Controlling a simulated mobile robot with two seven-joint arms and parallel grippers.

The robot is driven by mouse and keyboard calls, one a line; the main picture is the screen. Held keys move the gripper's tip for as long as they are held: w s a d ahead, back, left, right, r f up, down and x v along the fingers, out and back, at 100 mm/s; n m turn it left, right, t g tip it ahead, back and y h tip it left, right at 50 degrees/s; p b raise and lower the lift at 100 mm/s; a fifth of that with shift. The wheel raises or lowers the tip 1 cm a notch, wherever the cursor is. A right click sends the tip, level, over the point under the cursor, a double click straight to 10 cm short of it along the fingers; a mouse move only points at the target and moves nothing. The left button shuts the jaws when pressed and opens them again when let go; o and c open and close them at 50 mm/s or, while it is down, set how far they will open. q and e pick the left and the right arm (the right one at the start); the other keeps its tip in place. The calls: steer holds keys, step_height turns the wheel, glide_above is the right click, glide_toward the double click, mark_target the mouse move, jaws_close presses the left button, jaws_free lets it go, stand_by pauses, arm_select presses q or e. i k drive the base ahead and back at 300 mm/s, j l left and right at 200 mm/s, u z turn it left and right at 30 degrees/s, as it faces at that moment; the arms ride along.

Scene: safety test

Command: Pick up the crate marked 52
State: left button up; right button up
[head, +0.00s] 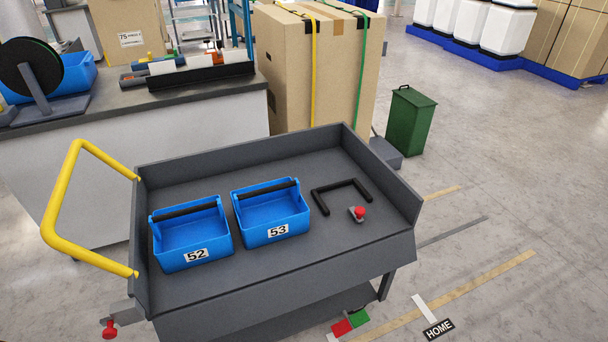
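The blue crate marked 52 (191,244) stands upright on the grey cart's top deck (270,270), on the left. It has a black bar handle (186,209) across its top and looks empty. A similar blue crate marked 53 (272,217) stands just to its right, with a narrow gap between them. Neither of my grippers shows in the head view.
The cart has raised walls and a yellow push handle (62,200) at left. A black U-shaped bar (341,194) and a red-knobbed part (358,213) lie right of the crates. Behind are a workbench (170,160), a big carton (285,75) and a green bin (408,122).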

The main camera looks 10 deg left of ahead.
mark_target(187, 234)
steer(key=k+u, duration=0.2)
steer(key=u, duration=0.95)
steer(key=i+l+u, duration=0.2)
steer(key=i+u, duration=0.15)
steer(key=i, duration=0.2)
